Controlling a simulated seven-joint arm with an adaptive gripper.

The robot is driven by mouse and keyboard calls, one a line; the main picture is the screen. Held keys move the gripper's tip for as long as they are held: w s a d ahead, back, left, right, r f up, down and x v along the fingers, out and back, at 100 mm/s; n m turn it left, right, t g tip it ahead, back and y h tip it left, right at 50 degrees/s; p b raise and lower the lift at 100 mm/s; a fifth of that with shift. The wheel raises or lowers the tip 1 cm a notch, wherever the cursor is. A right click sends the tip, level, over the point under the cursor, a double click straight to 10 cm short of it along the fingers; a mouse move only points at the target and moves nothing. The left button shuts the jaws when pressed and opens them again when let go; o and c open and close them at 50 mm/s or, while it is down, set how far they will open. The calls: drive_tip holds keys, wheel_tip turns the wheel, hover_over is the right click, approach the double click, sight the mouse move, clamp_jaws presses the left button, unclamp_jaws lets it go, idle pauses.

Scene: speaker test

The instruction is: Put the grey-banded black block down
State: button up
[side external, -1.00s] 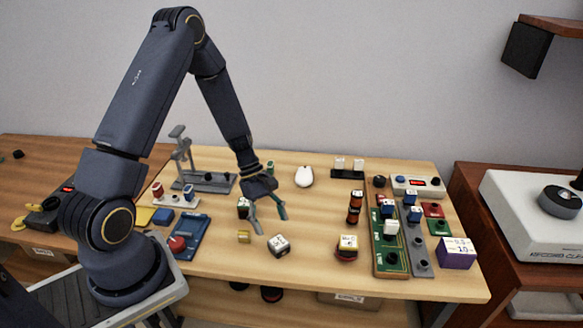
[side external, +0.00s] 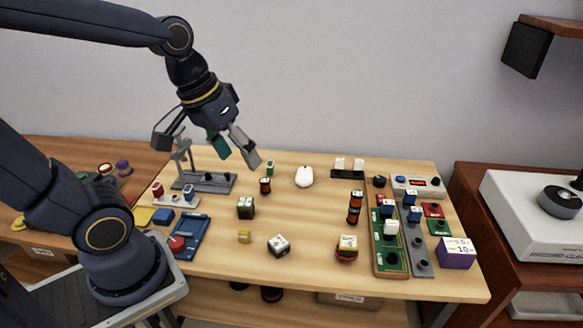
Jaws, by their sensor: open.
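My gripper (side external: 217,148) is open, raised above the back left of the wooden table, with nothing seen between its fingers. A dark block (side external: 246,208) with greenish and brownish faces stands on the table below and right of it, apart from it. A white-topped block with dark sides (side external: 279,246) sits nearer the front edge. A grey band cannot be made out on either block, so I cannot tell which is the grey-banded black block.
A grey stand (side external: 205,184) is close below my gripper. Green (side external: 388,262) and grey boards with blocks fill the right. Bare table lies around the mouse.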

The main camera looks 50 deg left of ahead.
drive_tip(key=s+r+m+t, duration=0.1)
drive_tip(key=s+r+m, duration=0.1)
drive_tip(key=s+m, duration=0.1)
drive_tip(key=shift+s+d+r+t+y, duration=0.2)
drive_tip(key=shift+s+t+y, duration=0.1)
drive_tip(key=shift+t, duration=0.1)
idle(1.0)
